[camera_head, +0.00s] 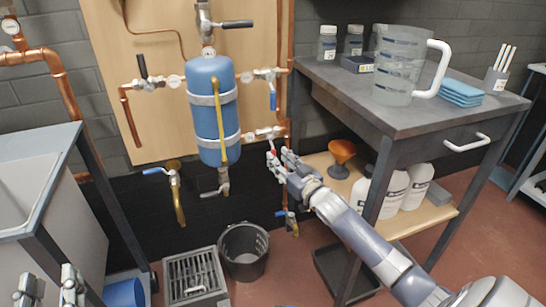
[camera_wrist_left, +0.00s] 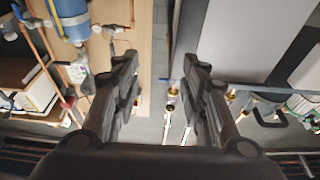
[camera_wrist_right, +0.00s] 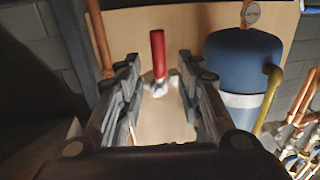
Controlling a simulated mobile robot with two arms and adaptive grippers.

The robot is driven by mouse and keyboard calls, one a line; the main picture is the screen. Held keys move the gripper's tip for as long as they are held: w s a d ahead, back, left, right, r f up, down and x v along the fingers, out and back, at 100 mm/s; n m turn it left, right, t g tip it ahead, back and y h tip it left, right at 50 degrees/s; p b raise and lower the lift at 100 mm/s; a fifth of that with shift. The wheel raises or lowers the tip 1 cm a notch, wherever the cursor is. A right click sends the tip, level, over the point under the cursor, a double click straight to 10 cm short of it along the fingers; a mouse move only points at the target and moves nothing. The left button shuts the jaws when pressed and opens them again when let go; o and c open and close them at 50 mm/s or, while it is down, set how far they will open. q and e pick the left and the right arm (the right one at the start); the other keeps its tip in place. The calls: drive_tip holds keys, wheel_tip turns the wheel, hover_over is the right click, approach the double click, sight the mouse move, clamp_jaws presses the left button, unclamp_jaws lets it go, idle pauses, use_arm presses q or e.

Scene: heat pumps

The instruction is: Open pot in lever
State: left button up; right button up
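The blue tank (camera_head: 208,110) hangs on a wooden panel, with copper pipes and several lever valves around it. A blue lever (camera_head: 272,100) hangs down at its upper right, and a black lever (camera_head: 142,67) stands up at its left. My right gripper (camera_head: 278,160) is just right of the tank's lower part. My left gripper (camera_head: 49,282) is open and empty at the lower left, away from the tank.
A grey-topped table (camera_head: 410,112) with a clear jug (camera_head: 398,75) stands to the right of my right arm. A metal-edged sink unit (camera_head: 40,180) is at the left. A black bucket (camera_head: 243,252) and a grey crate (camera_head: 194,276) stand on the floor below the tank.

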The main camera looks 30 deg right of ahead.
sight(273, 153)
drive_tip(key=w+b, duration=0.1)
drive_tip(key=w, duration=0.2)
drive_tip(key=shift+w, duration=0.35)
use_arm(q)
wheel_tip(273, 153, up, 6)
drive_tip(key=s+t+h, duration=0.1)
drive_tip(key=s+t, duration=0.1)
drive_tip(key=t, duration=0.1)
drive_tip(key=shift+s+t, duration=0.4)
use_arm(e)
drive_tip(key=shift+w+d, duration=0.1)
drive_tip(key=shift+w, duration=0.3)
drive_tip(key=shift+c, duration=0.3)
clamp_jaws()
